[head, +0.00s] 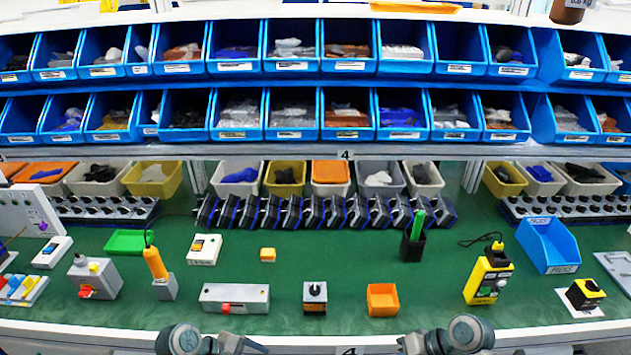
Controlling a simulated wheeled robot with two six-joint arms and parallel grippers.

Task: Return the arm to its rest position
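Both of my arms show only as short pieces at the bottom edge. My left arm shows as a grey rounded joint (185,339) with a dark part reaching right from it. My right arm shows as a similar joint (466,333) with a dark part reaching left. Both are in front of the bench edge and apart from everything on the green top. I cannot make out fingertips or whether either gripper holds anything. A small box with a black rotary knob (314,297) stands upright on the bench between the arms, with nothing touching it.
On the green bench (340,265), a grey box with a red button (235,298), an orange bin (382,299), a yellow pendant (488,275) and an orange-handled tool (157,265) stand nearby. Shelves of blue bins (292,47) rise behind. The bench's front strip is clear.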

